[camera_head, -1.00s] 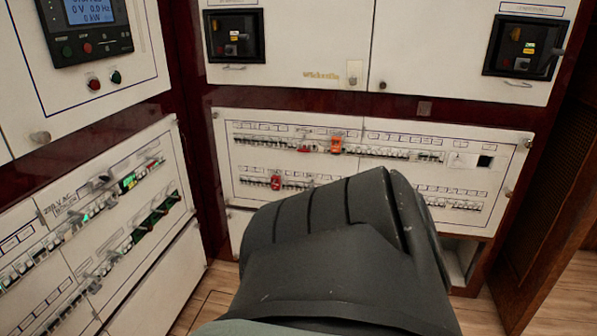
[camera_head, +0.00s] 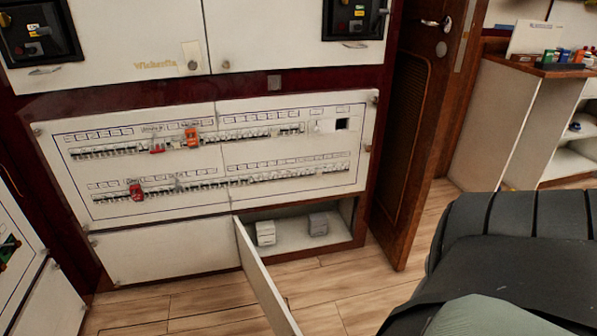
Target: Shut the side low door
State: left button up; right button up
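A low white door (camera_head: 262,285) stands open below the breaker panel, swung out toward me from its left edge. A second low white door (camera_head: 165,252), to the left, looks shut. Neither gripper shows.
The breaker panel (camera_head: 215,210) with rows of switches is above the low doors. A wooden door (camera_head: 408,130) stands ajar right of the cabinet. Farther right is a white shelf unit (camera_head: 500,125). Wood floor (camera_head: 190,305) lies open in front.

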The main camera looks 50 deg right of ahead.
aim_at(282, 323)
jog(key=z, duration=1.25)
